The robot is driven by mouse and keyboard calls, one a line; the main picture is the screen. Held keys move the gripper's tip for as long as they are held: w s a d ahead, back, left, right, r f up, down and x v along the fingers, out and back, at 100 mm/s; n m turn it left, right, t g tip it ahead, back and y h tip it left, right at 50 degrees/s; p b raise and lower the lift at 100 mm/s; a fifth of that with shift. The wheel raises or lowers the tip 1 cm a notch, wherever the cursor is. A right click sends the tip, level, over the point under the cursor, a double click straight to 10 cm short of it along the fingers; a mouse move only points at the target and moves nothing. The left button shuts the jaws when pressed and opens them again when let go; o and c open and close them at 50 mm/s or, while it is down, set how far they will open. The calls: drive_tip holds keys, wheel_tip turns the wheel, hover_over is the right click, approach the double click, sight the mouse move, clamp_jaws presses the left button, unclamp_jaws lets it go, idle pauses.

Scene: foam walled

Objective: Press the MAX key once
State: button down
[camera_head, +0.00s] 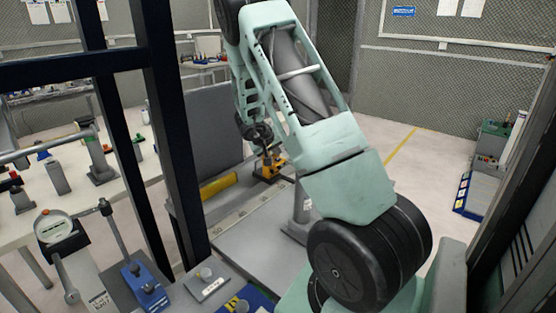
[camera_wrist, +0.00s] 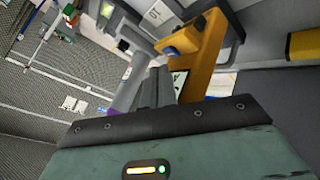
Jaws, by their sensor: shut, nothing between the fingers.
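No key with readable MAX lettering shows in either view. My gripper (camera_head: 266,157) hangs at the far end of my arm, over the grey bench, close to a small orange device (camera_head: 270,172). In the wrist view my gripper's dark fingers (camera_wrist: 158,86) are shut with nothing between them. An orange frame (camera_wrist: 205,58) with a blue part (camera_wrist: 172,51) stands just beyond and right of the fingertips. I cannot tell whether the fingers touch it.
A yellow bar (camera_head: 218,186) lies on the bench left of the orange device. Dark posts (camera_head: 170,120) stand at the near left. A dial gauge (camera_head: 54,227) and a blue clamp (camera_head: 146,287) sit at the near left. Floor to the right is open around a green-and-blue station (camera_head: 490,165).

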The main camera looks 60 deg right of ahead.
drive_tip(key=shift+f, duration=0.1)
idle(0.3)
drive_tip(key=shift+f, duration=0.3)
drive_tip(key=shift+f, duration=0.4)
idle(0.6)
drive_tip(key=shift+r+p, duration=0.15)
drive_tip(key=shift+p, duration=0.3)
drive_tip(key=shift+r+p, duration=0.65)
drive_tip(key=shift+p, duration=0.4)
wheel_tip(320, 180, up, 5)
drive_tip(key=p, duration=0.6)
drive_tip(key=shift+p, duration=0.3)
